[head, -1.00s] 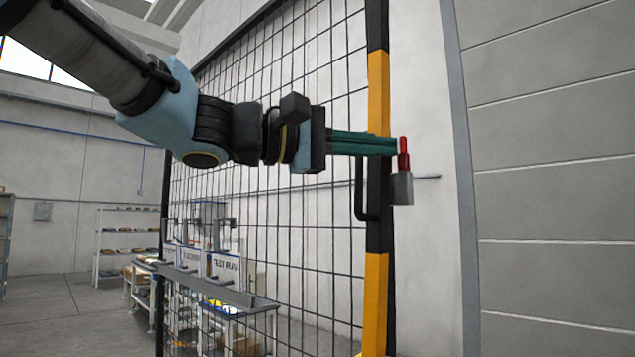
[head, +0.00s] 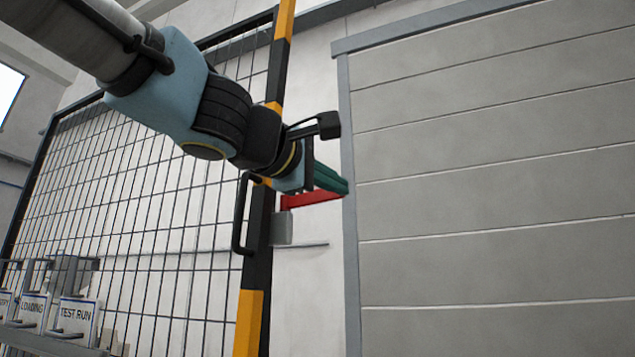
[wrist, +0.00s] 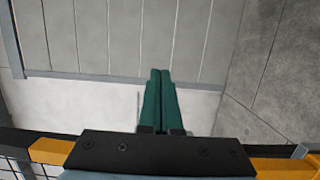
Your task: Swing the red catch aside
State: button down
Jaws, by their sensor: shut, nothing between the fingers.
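The red catch (head: 313,199) in the head view lies nearly level, pointing right from a grey block (head: 282,228) on the black and yellow gate post. My gripper (head: 342,187) has its green fingers shut and empty, just above the outer end of the catch. Whether they touch it I cannot tell. In the wrist view the closed fingers (wrist: 160,75) point at the wall, and the catch is not visible there.
The mesh gate (head: 150,200) fills the left, with a black handle (head: 242,215) on its post. A grey panelled shutter (head: 490,170) stands at the right. Signs (head: 76,314) stand low at the left.

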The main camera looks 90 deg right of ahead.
jog(key=shift+x, duration=0.95)
jog(key=shift+s+a+r, duration=0.1)
jog(key=shift+s+r, duration=0.1)
jog(key=shift+s, duration=0.05)
